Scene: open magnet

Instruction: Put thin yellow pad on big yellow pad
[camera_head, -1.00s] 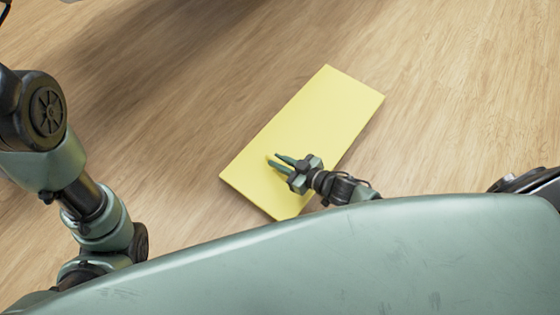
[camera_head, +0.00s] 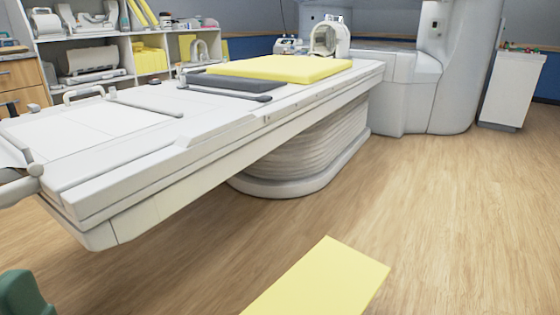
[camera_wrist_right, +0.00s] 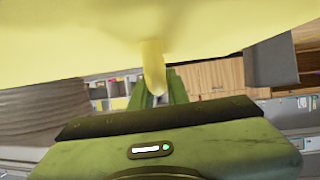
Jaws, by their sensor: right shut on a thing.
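The thin yellow pad (camera_head: 320,285) shows as a flat rectangle at the bottom of the head view, above the floor; its near end is cut off. In the right wrist view it fills the top (camera_wrist_right: 80,35). My right gripper (camera_wrist_right: 157,88) is shut on the pad's edge; the gripper is outside the head view. The big yellow pad (camera_head: 280,68) lies flat on the white patient table (camera_head: 150,190), near its far end. My left gripper is not in view; only a green piece of my arm shows at the lower left of the head view.
A dark grey pad (camera_head: 232,82) lies beside the big pad on its near side. A white scanner (camera_head: 425,70) stands behind the table. Shelves (camera_head: 120,45) with pads and coils stand at the back left. The wooden floor (camera_head: 450,220) at the right is clear.

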